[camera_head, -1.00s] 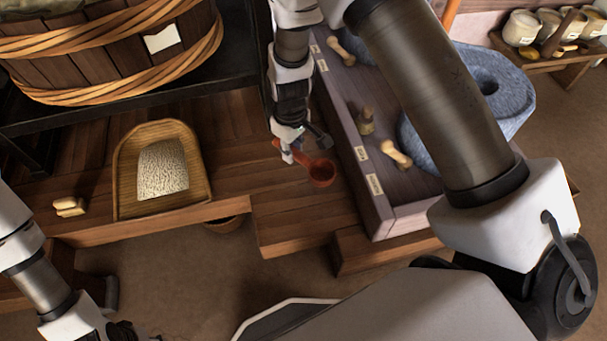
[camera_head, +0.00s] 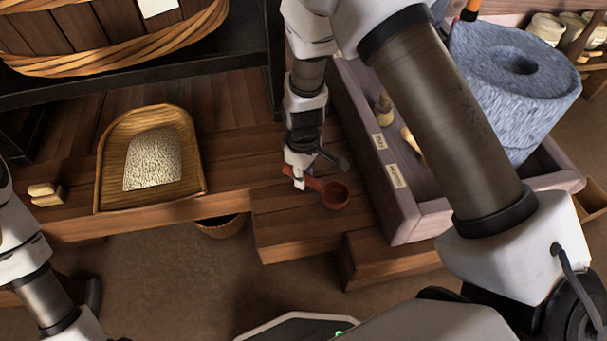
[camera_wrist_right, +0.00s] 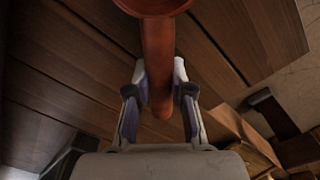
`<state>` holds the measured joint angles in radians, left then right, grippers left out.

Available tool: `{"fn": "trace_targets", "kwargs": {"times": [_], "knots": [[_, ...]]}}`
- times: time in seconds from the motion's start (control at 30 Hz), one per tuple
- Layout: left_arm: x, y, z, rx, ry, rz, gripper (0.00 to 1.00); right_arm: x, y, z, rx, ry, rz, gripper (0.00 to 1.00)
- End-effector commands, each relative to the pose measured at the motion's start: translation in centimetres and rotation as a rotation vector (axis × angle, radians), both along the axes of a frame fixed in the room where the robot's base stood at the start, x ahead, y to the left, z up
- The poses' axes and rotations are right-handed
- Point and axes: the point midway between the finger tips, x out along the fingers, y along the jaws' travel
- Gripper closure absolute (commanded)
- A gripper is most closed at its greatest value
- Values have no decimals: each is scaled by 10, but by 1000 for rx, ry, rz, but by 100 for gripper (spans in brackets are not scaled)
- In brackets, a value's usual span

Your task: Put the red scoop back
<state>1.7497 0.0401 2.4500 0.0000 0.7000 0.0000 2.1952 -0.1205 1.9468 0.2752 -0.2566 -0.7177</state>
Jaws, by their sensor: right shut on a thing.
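The red scoop (camera_head: 335,194) is in my right gripper (camera_head: 300,178), over the wooden step at the centre of the head view. Its round bowl points right and its handle runs back to the left through the jaws. In the right wrist view, the scoop's handle (camera_wrist_right: 157,55) passes between the two fingers of my right gripper (camera_wrist_right: 158,98), which are shut on it. The bowl is cut off at the top there. I cannot tell whether the scoop touches the step. My left arm shows at the lower left, but its gripper is out of the picture.
A long tray with labels (camera_head: 407,222) stands to the right, holding a blue-grey stone (camera_head: 515,80) and partly hidden by my right arm. A wooden pan of grain (camera_head: 103,190) and small tan pieces (camera_head: 45,193) lie left. A basket (camera_head: 220,226) sits below the ledge.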

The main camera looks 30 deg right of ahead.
Motion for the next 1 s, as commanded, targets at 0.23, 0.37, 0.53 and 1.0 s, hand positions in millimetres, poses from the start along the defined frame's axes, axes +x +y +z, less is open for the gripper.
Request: {"fn": "trace_targets", "kwargs": {"times": [0.23,0.37,0.53,1.0], "knots": [[0,0,0,0,0,0,60,0,0,0,0,0,0,100],[0,0,-1,0,0,0,60,0,0,-1,0,0,0,100],[0,0,-2,0,0,0,60,0,0,-4,0,0,0,100],[0,0,-6,0,0,0,60,0,0,-14,0,0,0,100]]}}
